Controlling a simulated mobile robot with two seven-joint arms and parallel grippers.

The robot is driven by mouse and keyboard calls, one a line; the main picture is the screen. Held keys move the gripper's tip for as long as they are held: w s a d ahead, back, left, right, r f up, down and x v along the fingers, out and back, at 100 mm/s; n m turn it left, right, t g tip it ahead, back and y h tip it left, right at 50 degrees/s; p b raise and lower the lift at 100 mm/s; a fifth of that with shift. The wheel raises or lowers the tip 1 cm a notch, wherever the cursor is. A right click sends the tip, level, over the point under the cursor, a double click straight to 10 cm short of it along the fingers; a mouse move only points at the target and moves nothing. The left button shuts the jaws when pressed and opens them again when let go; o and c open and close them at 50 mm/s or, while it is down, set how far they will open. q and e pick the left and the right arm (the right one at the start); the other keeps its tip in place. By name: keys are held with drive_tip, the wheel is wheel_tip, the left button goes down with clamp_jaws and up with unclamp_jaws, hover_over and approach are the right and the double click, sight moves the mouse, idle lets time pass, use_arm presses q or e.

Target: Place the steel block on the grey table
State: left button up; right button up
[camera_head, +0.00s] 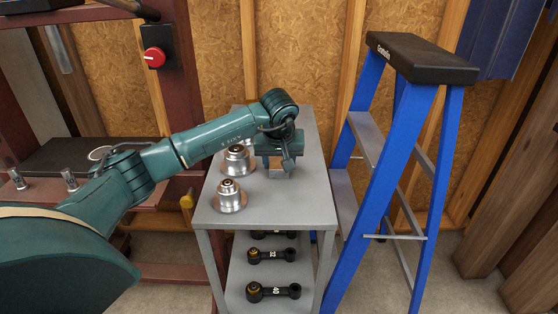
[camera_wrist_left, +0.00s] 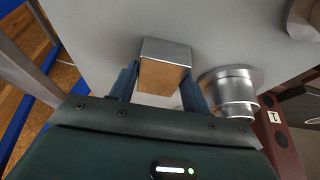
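The steel block (camera_wrist_left: 165,50) shows in the left wrist view with a bright grey face and an orange-brown reflecting face. My left gripper (camera_wrist_left: 162,80) has one finger against each side of it. In the head view my left gripper (camera_head: 281,160) points down over the far half of the grey table (camera_head: 270,205) and mostly hides the block. The block is at or very near the tabletop; I cannot tell whether it touches. My right gripper is not in view.
Two round flanged metal parts stand on the tabletop left of my gripper, a far one (camera_head: 238,160) and a near one (camera_head: 229,196). Black numbered tools (camera_head: 272,255) lie on the lower shelf. A blue stepladder (camera_head: 383,150) stands close on the right. The tabletop's front right is clear.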

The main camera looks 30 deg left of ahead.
use_arm(q)
drive_tip(key=o, duration=0.4)
drive_tip(key=shift+s+r, duration=0.1)
drive_tip(key=shift+r, duration=0.4)
drive_tip(key=v, duration=1.1)
drive_tip(key=shift+d, duration=0.15)
drive_tip(key=shift+s+r, duration=0.1)
